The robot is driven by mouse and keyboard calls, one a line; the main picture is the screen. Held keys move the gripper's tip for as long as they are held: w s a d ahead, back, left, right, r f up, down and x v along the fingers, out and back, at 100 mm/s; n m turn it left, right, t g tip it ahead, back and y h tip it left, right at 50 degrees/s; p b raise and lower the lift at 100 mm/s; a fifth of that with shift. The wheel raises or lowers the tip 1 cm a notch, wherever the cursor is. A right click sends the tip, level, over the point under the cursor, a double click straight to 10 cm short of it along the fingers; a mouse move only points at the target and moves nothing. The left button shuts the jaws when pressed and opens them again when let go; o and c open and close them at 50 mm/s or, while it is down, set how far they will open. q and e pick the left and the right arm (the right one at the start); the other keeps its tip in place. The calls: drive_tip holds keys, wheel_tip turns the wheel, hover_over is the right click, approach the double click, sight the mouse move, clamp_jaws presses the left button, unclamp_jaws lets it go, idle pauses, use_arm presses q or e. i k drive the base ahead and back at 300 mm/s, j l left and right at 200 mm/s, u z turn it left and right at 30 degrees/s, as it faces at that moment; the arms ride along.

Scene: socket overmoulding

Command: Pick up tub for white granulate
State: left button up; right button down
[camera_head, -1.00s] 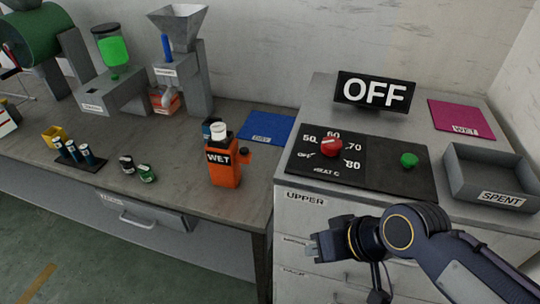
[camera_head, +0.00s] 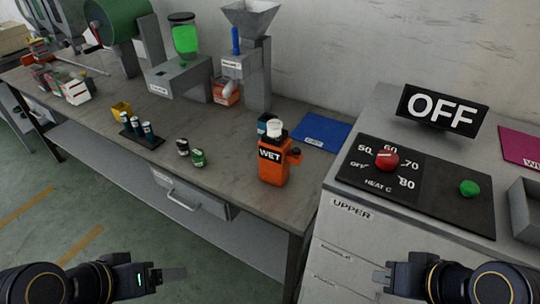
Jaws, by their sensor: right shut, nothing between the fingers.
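I cannot tell for sure which container is the tub for white granulate. In the head view a white tub (camera_head: 76,93) with a red part stands at the left of the bench among other small containers. A small yellow tub (camera_head: 121,109) stands nearer the middle. My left gripper (camera_head: 172,277) is low at the left, in front of the bench and away from the tubs; its finger gap does not show clearly. My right gripper (camera_head: 383,277) is shut and empty in front of the white drawer cabinet at the lower right.
An orange WET bottle (camera_head: 273,165) stands near the bench's right end. A rack of vials (camera_head: 142,133) and two small jars (camera_head: 190,152) are mid-bench. Behind stand a hopper machine (camera_head: 250,60) and a green-filled dispenser (camera_head: 185,50). The OFF display and heat panel (camera_head: 420,185) top the cabinet.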

sight(74, 89)
drive_tip(key=u, duration=1.3)
drive_tip(key=i+j, duration=0.2)
drive_tip(key=i, duration=0.3)
drive_tip(key=i+j, duration=0.25)
drive_tip(key=i, duration=0.25)
drive_tip(key=i+j, duration=0.2)
drive_tip(key=i, duration=0.3)
drive_tip(key=i+j, duration=0.2)
drive_tip(key=i, duration=0.3)
drive_tip(key=i+j, duration=0.25)
drive_tip(key=i, duration=0.3)
drive_tip(key=i+j, duration=0.2)
drive_tip(key=i, duration=0.3)
drive_tip(key=i+j, duration=0.2)
drive_tip(key=i, duration=0.3)
